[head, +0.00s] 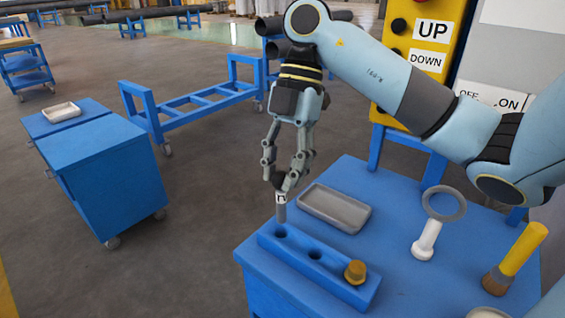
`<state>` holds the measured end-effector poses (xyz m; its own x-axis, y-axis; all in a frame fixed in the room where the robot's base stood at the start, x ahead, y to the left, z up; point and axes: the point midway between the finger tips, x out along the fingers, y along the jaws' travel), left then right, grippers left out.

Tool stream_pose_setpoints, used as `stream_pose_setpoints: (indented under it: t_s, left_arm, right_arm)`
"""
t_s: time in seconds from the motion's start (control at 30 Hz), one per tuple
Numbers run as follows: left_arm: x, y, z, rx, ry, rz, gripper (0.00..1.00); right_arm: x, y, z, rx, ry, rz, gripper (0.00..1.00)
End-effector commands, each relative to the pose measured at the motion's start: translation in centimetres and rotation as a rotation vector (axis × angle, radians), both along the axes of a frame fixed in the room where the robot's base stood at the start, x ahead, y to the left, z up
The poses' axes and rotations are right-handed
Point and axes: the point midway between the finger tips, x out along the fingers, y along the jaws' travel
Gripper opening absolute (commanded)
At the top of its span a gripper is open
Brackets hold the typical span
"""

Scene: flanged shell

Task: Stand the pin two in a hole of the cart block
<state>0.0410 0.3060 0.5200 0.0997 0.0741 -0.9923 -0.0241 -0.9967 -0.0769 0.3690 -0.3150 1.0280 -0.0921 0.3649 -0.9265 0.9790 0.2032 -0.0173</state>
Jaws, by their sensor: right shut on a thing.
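My right gripper (281,184) points down and is shut on a grey pin with a small white label (281,208), taken to be pin two. The pin hangs upright at the left end of the blue cart block (333,276). Its lower end is just above or behind the left hole (281,231); I cannot tell whether it touches the block. The middle hole (315,254) looks empty. A brass-coloured pin (355,271) stands at the block's right end. My left gripper is not in view.
The blue cart top also bears a grey tray (335,208) behind the block, a white stand with a grey ring (428,236), and a yellow-handled brush (511,259) at right. A yellow button panel (405,47) rises behind. Another blue cart (105,175) stands left.

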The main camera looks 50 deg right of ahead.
Motion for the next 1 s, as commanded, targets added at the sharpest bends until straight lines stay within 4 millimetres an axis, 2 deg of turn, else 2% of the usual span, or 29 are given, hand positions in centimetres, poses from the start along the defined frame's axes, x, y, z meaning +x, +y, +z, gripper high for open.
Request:
stream_pose_setpoints:
  t_s: [0.03, 0.2, 1.0]
  left_arm:
    - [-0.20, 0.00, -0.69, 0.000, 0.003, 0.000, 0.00]
    - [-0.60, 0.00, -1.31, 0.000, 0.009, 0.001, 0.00]
    - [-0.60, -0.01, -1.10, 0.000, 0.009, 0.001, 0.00]
  right_arm:
    - [-0.01, 0.02, -0.80, 0.001, 0.000, 0.000, 0.00]
    - [0.02, 0.03, -1.64, 0.001, 0.000, 0.001, 0.00]
    - [0.00, 0.03, -1.65, 0.001, -0.001, 0.001, 0.00]
